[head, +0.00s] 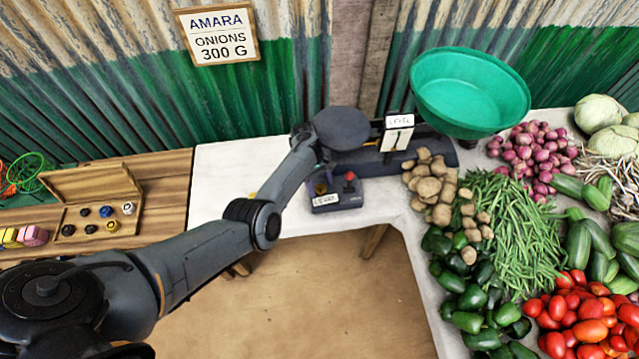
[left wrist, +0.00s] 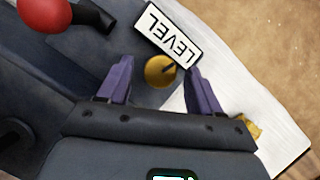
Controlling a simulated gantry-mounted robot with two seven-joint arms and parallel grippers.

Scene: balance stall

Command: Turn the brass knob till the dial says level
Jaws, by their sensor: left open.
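The brass knob (left wrist: 160,71) sits on the dark box of the scale, beside a white LEVEL label (left wrist: 173,35); a dark pointer mark on it slants toward the label. My left gripper (left wrist: 158,68) is open, one finger on each side of the knob; I cannot tell whether they touch it. In the head view my left gripper (head: 319,180) is over the box (head: 345,192) and mostly hides the knob. The dial (head: 398,133) is a white plate marked LEVEL on the scale; its needle is too small to read. My right gripper is not in view.
A red ball knob (left wrist: 48,14) stands close to the brass knob. The scale carries a dark plate (head: 342,128) and a green pan (head: 470,92). Potatoes (head: 433,188) lie right of the box. An open wooden weight case (head: 95,200) is at left.

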